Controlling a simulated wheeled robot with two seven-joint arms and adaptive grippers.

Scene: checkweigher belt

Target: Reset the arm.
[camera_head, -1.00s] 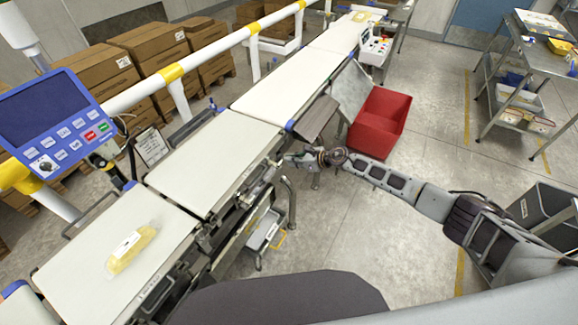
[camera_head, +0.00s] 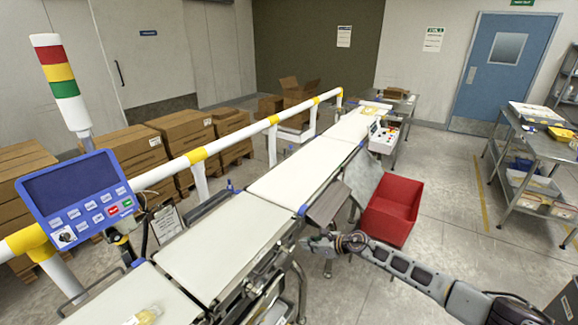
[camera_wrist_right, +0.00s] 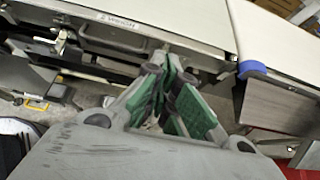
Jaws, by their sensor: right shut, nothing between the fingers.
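My right gripper (camera_head: 308,243) is at the near side of the conveyor, just below the joint between two white belt sections. In the right wrist view my right gripper (camera_wrist_right: 172,72) shows its green-padded fingers, shut with nothing between them, close to the belt's grey side frame (camera_wrist_right: 120,35). My right arm (camera_head: 410,272) reaches in from the lower right. My left gripper is not in view.
The belt (camera_head: 230,245) runs from bottom left to the back. A yellow pack (camera_head: 146,316) lies on it at the bottom edge, partly cut off. A red bin (camera_head: 390,210) stands beside the belt, beyond my right forearm. Open floor lies right of it.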

